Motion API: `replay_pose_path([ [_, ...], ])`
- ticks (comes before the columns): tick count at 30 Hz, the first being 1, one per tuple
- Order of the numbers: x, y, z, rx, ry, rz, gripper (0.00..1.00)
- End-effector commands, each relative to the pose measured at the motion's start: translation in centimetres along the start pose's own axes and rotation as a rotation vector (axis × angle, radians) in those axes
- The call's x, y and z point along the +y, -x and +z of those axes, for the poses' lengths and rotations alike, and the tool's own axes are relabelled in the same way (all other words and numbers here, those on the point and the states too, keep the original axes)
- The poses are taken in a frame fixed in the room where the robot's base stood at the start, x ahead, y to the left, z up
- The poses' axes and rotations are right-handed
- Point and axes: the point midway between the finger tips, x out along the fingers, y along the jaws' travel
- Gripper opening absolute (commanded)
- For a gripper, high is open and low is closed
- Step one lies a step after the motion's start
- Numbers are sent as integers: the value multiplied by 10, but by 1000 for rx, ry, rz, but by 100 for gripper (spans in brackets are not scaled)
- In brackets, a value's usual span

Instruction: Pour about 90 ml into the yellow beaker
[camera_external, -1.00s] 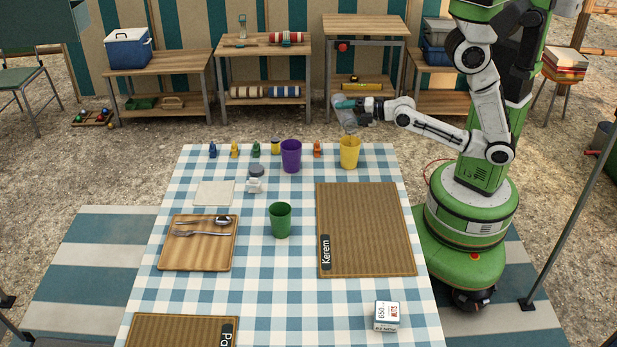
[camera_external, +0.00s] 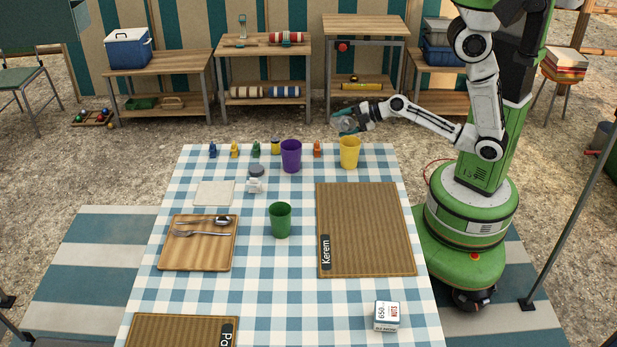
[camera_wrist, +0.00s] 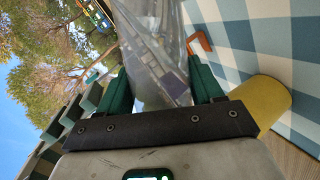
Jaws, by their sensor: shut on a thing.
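The yellow beaker (camera_external: 349,153) stands upright at the table's far right edge; part of its side shows in the wrist view (camera_wrist: 268,98). My gripper (camera_external: 352,118) is shut on a clear vessel (camera_external: 344,125) and holds it above and slightly behind the beaker, apart from it. In the wrist view the clear vessel (camera_wrist: 155,45) sits between the green fingers of my gripper (camera_wrist: 162,85). Its mouth and any liquid level cannot be made out, nor can the liquid inside the beaker.
A purple cup (camera_external: 291,156) and an orange figure (camera_external: 317,149) stand left of the beaker. A green cup (camera_external: 280,220) stands mid-table. A brown mat (camera_external: 366,230) lies in front of the beaker. A small tin (camera_external: 386,316) is near the front right.

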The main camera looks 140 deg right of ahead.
Motion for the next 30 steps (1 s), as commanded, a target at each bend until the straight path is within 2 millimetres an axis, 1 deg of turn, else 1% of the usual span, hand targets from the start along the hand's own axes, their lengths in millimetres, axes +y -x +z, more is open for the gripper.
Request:
replay_pose_path([
  [2, -1, -1, 0, 7, -21, -10, 23],
  [4, 2, 1, -2, 19, -57, -25, 23],
  [8, 4, 2, -4, 48, -159, -68, 23],
  [9, -6, -1, -3, 60, -200, -86, 23],
  [11, -13, -3, -3, 79, -262, -113, 23],
  [12, -13, -3, -4, 90, -305, -129, 23],
  [13, -8, -1, -6, 100, -337, -142, 23],
  [15, -4, 1, -8, 122, -416, -174, 23],
  [17, -5, 0, -5, 136, -464, -193, 23],
  [26, 5, -2, 2, 205, -700, -287, 23],
  [30, 6, -3, 5, 239, -816, -334, 23],
])
